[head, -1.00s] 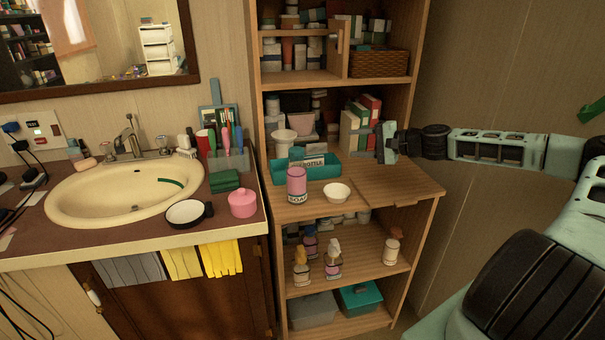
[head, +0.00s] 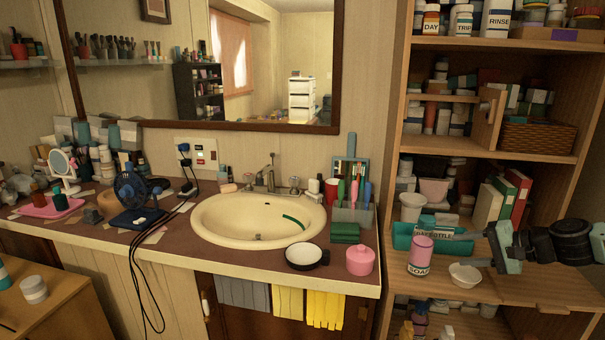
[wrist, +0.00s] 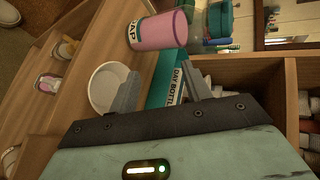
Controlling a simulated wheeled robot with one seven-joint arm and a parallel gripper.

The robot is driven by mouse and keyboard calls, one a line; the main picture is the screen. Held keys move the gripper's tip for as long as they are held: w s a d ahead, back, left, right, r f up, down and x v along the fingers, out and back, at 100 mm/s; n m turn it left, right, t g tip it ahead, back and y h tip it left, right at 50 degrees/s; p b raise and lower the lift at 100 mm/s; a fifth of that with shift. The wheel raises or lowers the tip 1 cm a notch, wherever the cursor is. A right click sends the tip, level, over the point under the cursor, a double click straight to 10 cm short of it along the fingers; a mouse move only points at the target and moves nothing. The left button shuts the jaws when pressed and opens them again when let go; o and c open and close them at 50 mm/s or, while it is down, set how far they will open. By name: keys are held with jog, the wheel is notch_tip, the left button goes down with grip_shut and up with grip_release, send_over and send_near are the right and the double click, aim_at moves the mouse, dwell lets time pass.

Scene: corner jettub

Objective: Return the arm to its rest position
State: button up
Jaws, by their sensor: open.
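My gripper (head: 478,250) is at the right in the head view, over the wooden shelf unit's pull-out board. Its fingers point left, toward the pink soap bottle (head: 420,256) and the white bowl (head: 465,273). In the wrist view my gripper (wrist: 161,82) has its two grey fingers spread apart with nothing between them. The soap bottle (wrist: 158,30) and bowl (wrist: 108,86) lie beyond the fingers there. A teal box labelled "DAY BOTTLE" (wrist: 170,85) shows behind and between the fingers. Part of my arm runs off the right edge of the head view.
The shelf unit (head: 490,152) holds boxes, bottles and a wicker basket (head: 537,138) close above my gripper. To the left is a counter with a sink (head: 258,218), a pink jar (head: 360,260) and a black-rimmed dish (head: 304,256). Cables (head: 150,250) hang off the counter front.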

jog(key=s+a+f+n+g+h, duration=0.4)
jog(key=s+a+f+n+g, duration=0.25)
jog(key=s+a, duration=0.45)
jog(key=s+a+r+n+h, duration=0.1)
jog(key=s+r+n+h, duration=0.35)
jog(key=s+r, duration=0.7)
jog(key=s+a+r+n+g+p, duration=0.1)
jog(key=s+a+r+n, duration=0.2)
jog(key=s+a, duration=0.3)
jog(key=s+a+r+n+g+p, duration=0.1)
jog(key=s+a+r+n+p, duration=0.1)
jog(key=a, duration=1)
jog(key=s+r+n, duration=0.1)
jog(key=s+r, duration=0.1)
jog(key=s, duration=0.1)
jog(key=shift+s+a+n, duration=0.15)
jog(key=shift+s+n, duration=0.15)
jog(key=shift+s, duration=0.1)
